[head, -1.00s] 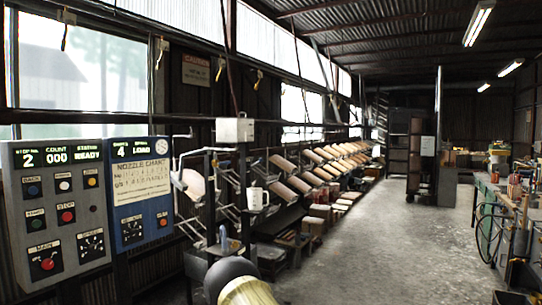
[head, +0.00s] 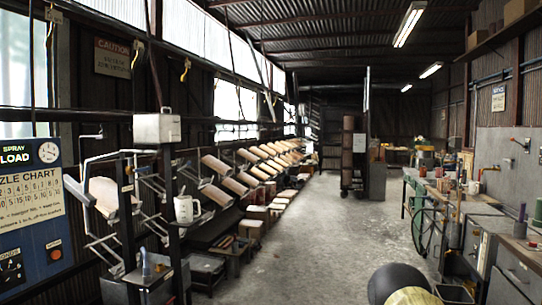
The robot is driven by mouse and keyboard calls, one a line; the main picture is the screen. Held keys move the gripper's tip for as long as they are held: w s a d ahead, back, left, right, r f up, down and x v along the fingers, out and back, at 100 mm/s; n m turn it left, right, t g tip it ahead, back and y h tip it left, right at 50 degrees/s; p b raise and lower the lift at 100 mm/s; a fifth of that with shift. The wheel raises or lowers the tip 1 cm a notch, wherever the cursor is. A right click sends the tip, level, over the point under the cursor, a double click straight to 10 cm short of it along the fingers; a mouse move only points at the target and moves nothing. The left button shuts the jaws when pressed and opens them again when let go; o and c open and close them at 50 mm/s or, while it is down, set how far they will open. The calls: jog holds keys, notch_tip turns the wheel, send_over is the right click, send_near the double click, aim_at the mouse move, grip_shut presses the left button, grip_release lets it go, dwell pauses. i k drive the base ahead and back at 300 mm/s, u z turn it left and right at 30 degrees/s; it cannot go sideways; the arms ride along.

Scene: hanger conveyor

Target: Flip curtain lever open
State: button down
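I cannot pick out a curtain lever for certain. A small lever-like handle (head: 521,144) sticks out from the grey panel on the right wall, too small to read clearly. An upright blue-grey handle (head: 145,262) stands on a metal stand at the lower left. No curtain can be made out. My gripper is not in view; only a dark rounded part and a pale part of my arm show at the bottom right of centre.
A blue control panel (head: 30,215) is cut off at the left edge. A rack of tilted boards (head: 235,187) runs along the left wall. A wheel (head: 427,228) and a cluttered workbench (head: 462,208) stand at the right. The concrete floor (head: 310,245) between is clear.

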aim_at(189, 163)
jog(key=z, duration=0.45)
jog(key=i, duration=2.75)
jog(key=u, duration=1.6)
jog(key=i, duration=0.55)
jog(key=u, duration=0.65)
